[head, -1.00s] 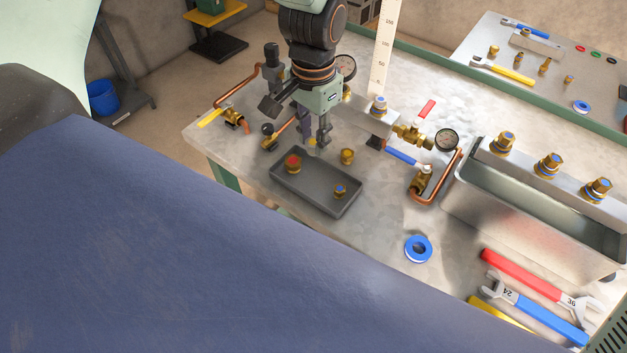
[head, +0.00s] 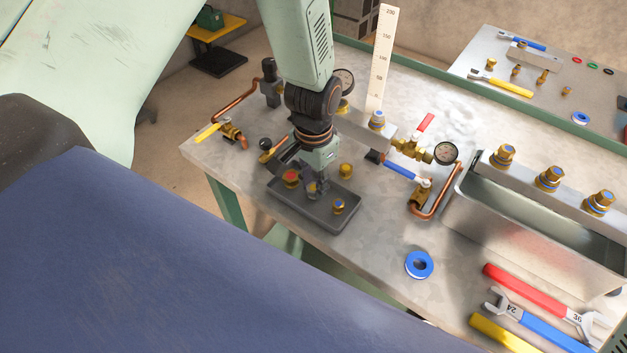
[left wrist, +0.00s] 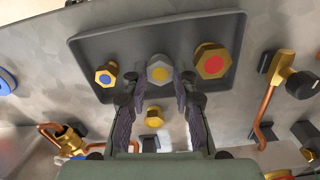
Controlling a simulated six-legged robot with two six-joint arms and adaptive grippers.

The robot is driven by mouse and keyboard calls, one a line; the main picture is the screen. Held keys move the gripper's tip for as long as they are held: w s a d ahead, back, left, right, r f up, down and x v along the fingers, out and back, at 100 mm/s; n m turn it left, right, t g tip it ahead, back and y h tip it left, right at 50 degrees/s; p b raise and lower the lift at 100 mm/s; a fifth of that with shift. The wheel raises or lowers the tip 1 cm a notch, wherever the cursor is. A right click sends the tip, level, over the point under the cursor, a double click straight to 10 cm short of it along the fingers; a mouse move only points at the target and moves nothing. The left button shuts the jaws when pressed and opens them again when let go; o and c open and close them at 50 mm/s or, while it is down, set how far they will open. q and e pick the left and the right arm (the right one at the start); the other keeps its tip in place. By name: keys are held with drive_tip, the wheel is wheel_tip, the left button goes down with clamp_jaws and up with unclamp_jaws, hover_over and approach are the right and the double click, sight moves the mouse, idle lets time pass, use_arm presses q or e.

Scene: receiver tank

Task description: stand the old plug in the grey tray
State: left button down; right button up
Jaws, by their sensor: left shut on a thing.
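The grey tray (head: 318,212) lies near the table's front edge. My left gripper (head: 316,188) points down into it from above, between two brass plugs. In the left wrist view it is shut on a dull grey hex plug with a yellow centre, taken as the old plug (left wrist: 159,70). This plug is upright and inside the tray's outline; I cannot tell whether its base touches the floor. In the head view the fingers mostly hide it. A red-centred brass plug (head: 291,178) and a smaller blue-centred one (head: 339,206) stand in the tray. My right gripper is not in view.
A yellow-centred brass plug (head: 346,170) stands on the table just behind the tray. Copper pipe with a yellow-handled valve (head: 229,131) is to the left; a gauge (head: 445,153) and metal tank (head: 530,220) are to the right. A blue tape roll (head: 419,264) lies in front.

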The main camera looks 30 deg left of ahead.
sight(313, 188)
use_arm(q)
drive_tip(key=shift+f, duration=0.1)
drive_tip(key=c, duration=1.4)
unclamp_jaws()
drive_tip(key=shift+s, duration=0.15)
drive_tip(key=shift+c, duration=0.2)
drive_tip(key=shift+o, duration=0.5)
drive_tip(key=shift+d, duration=0.1)
drive_tip(key=shift+r, duration=0.3)
wheel_tip(313, 188, up, 12)
drive_tip(key=shift+p, duration=0.35)
